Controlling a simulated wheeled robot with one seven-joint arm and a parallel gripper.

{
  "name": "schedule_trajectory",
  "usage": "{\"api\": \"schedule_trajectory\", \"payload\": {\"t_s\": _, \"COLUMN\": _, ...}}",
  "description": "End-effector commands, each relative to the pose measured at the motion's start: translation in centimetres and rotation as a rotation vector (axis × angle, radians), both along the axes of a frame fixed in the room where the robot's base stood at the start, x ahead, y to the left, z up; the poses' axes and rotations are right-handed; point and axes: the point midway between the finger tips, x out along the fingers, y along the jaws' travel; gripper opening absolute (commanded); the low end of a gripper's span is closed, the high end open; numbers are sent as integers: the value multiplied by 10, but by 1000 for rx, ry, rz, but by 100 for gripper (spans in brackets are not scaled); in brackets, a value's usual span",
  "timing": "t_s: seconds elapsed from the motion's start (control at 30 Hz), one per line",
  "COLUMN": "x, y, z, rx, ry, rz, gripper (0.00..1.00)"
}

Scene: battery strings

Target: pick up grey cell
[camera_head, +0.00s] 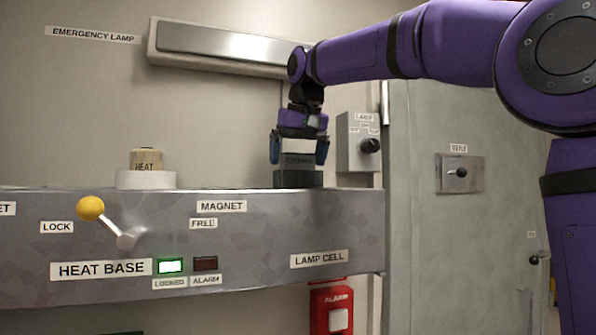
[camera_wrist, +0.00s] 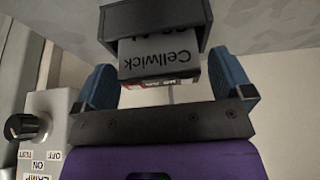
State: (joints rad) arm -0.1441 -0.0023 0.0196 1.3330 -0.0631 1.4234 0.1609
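The grey cell (camera_wrist: 160,60) carries the word "Cellwick" in the wrist view. It sits in a dark box-like socket (camera_wrist: 155,17). In the head view the cell (camera_head: 298,161) shows as a grey block upright in the dark socket (camera_head: 298,179), on the bench top above the "LAMP CELL" label. My gripper (camera_head: 298,150) points down over it, with one blue finger on each side. In the wrist view my gripper (camera_wrist: 162,75) is open, with narrow gaps between the fingers and the cell. The lower part of the cell is hidden in the socket.
A lamp switch box (camera_head: 359,142) with a black knob is close to the right of my gripper. A "HEAT" cell (camera_head: 146,160) stands in a white base to the left. An emergency lamp (camera_head: 222,46) is on the wall above. The bench top between the cells is clear.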

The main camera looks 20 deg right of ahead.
Motion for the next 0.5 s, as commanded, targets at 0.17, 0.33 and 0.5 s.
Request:
{"api": "schedule_trajectory", "payload": {"t_s": 0.17, "x": 0, "y": 0, "z": 0, "rx": 0, "ry": 0, "rz": 0, "gripper": 56}}
{"api": "schedule_trajectory", "payload": {"t_s": 0.33, "x": 0, "y": 0, "z": 1, "rx": 0, "ry": -1, "rz": 0, "gripper": 42}}
{"api": "schedule_trajectory", "payload": {"t_s": 0.5, "x": 0, "y": 0, "z": 2, "rx": 0, "ry": -1, "rz": 0, "gripper": 42}}
